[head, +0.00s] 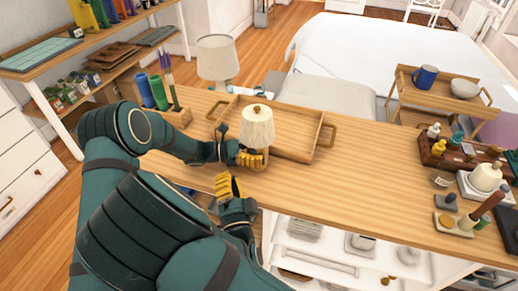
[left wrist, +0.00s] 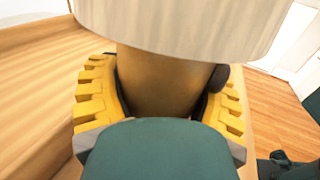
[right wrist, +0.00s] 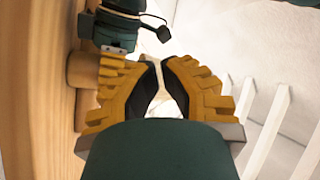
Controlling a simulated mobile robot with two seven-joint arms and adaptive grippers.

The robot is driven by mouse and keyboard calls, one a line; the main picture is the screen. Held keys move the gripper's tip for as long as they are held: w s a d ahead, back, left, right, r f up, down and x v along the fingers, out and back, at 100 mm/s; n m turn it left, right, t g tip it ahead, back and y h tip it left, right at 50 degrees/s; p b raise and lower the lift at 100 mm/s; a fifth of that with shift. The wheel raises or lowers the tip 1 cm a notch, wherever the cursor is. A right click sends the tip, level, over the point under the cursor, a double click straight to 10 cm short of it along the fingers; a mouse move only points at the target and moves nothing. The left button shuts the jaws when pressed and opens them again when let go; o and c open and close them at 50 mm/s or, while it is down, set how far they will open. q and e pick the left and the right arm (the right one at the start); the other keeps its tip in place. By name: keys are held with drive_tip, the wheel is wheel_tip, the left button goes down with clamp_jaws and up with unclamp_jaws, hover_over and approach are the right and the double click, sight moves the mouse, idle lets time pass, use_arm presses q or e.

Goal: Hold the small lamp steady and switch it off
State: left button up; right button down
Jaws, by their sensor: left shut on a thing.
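The small lamp has a pleated cream shade (head: 258,128) and a brown wooden body, seen in the left wrist view (left wrist: 160,80). It stands upright on the wooden desk. My left gripper (head: 250,160) is shut around the body just below the shade. A dark round knob (left wrist: 220,76) shows beside the body. My right gripper (head: 229,186) is near the desk's front edge, apart from the lamp. I cannot tell whether the lamp is lit.
A wooden tray (head: 296,145) lies right behind the lamp. A larger lamp (head: 217,58) stands behind it. Green and blue cylinders (head: 152,92) stand at the left. Bottles on a brown tray (head: 436,158) are at the right. The desk's middle right is clear.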

sight(252, 152)
drive_tip(key=w+d, duration=0.3)
drive_tip(key=w, duration=0.5)
drive_tip(key=shift+d, duration=0.15)
drive_tip(key=shift+w+d, duration=0.1)
drive_tip(key=shift+w, duration=0.05)
idle(1.3)
use_arm(q)
drive_tip(key=shift+s, duration=0.1)
use_arm(e)
drive_tip(key=shift+w+d, duration=0.2)
drive_tip(key=shift+w, duration=0.2)
use_arm(q)
drive_tip(key=shift+d, duration=0.1)
use_arm(e)
drive_tip(key=shift+w+r, duration=0.1)
use_arm(q)
drive_tip(key=shift+s, duration=0.1)
use_arm(e)
drive_tip(key=shift+w+d, duration=0.3)
idle(0.5)
drive_tip(key=shift+s+f, duration=0.1)
drive_tip(key=shift+f, duration=0.1)
drive_tip(key=shift+s+a+f, duration=0.15)
drive_tip(key=shift+s+a, duration=0.15)
drive_tip(key=shift+s, duration=0.45)
drive_tip(key=shift+a, duration=0.1)
